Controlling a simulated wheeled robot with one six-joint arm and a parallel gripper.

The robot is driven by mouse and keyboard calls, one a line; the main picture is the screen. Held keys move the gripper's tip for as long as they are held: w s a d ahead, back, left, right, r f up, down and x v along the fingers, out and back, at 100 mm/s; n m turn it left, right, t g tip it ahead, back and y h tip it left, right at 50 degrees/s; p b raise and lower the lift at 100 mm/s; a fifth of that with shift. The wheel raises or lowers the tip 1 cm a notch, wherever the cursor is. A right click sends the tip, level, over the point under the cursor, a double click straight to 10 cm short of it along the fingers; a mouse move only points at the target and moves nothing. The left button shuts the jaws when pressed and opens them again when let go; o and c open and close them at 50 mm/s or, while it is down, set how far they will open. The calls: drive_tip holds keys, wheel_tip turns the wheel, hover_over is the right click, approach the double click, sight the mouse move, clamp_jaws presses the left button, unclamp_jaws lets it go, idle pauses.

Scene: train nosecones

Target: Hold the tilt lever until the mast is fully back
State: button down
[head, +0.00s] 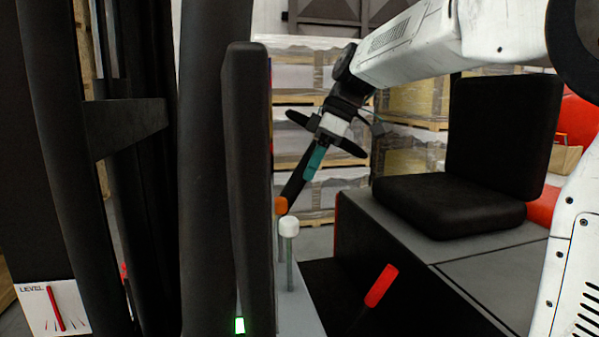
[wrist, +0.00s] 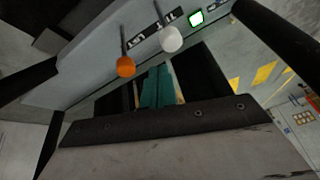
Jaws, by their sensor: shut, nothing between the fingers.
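Two levers stand beside a dark post: one with an orange knob (head: 281,206) and one with a white knob (head: 289,227). The wrist view shows the orange knob (wrist: 125,67) left of my fingers and the white knob (wrist: 171,39) beyond them. My gripper (head: 311,172) is shut and empty, above and right of the knobs, apparently apart from both. Its teal fingers (wrist: 158,78) lie together. Dark uprights, apparently the mast (head: 130,125), stand at left; their tilt is unclear.
A LEVEL card (head: 30,310) at lower left has a red needle leaning slightly left. A green light (head: 239,325) glows near the levers. A red-handled lever (head: 381,286) and black seat (head: 450,205) are at right. Wrapped pallets (head: 405,155) stand behind.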

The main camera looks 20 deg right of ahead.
drive_tip(key=s+f+m+h, duration=0.1)
drive_tip(key=s+f+m, duration=0.3)
drive_tip(key=s, duration=0.5)
drive_tip(key=s+d+f+m+h, duration=0.1)
drive_tip(key=s+f+m+h, duration=0.1)
drive_tip(key=s+f+m, duration=0.2)
drive_tip(key=s+d+f+m+h, duration=0.1)
drive_tip(key=s+f+m, duration=0.4)
drive_tip(key=s, duration=1)
wheel_tip(320, 180, down, 4)
drive_tip(key=shift+r+t+h, duration=0.2)
drive_tip(key=shift+t+h, duration=0.2)
drive_tip(key=shift+h, duration=0.1)
